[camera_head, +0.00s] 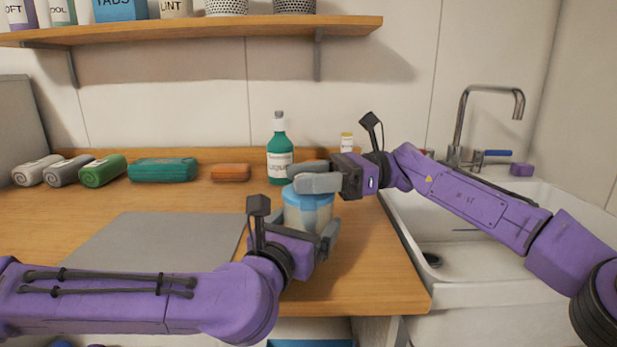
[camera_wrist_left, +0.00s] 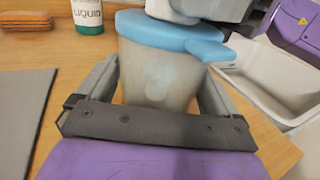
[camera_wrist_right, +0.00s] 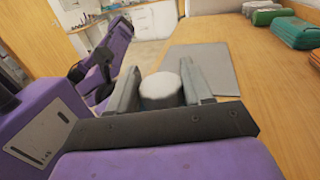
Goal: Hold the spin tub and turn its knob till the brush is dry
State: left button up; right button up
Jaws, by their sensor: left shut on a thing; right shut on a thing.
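The spin tub (camera_head: 308,212) is a translucent tub with a light blue lid (camera_wrist_left: 172,38). It stands upright on the wooden counter near its front right. My left gripper (camera_head: 312,236) is shut around the tub's body, one finger on each side in the left wrist view (camera_wrist_left: 158,95). My right gripper (camera_head: 312,182) is above the lid, shut on the knob. The knob (camera_wrist_right: 160,88) shows as a pale round cap between its fingers in the right wrist view. A brush cannot be made out; the cloudy wall shows only a faint pale shape inside.
An orange sponge (camera_head: 230,172) and rolled cloths lie along the back. A grey mat (camera_head: 150,245) lies left; the sink (camera_head: 470,262) is right.

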jog(key=shift+n+g+h, duration=0.6)
jog(key=shift+n+g, duration=0.4)
jog(key=shift+g, duration=0.7)
jog(key=o, duration=1)
jog(key=shift+r, duration=0.1)
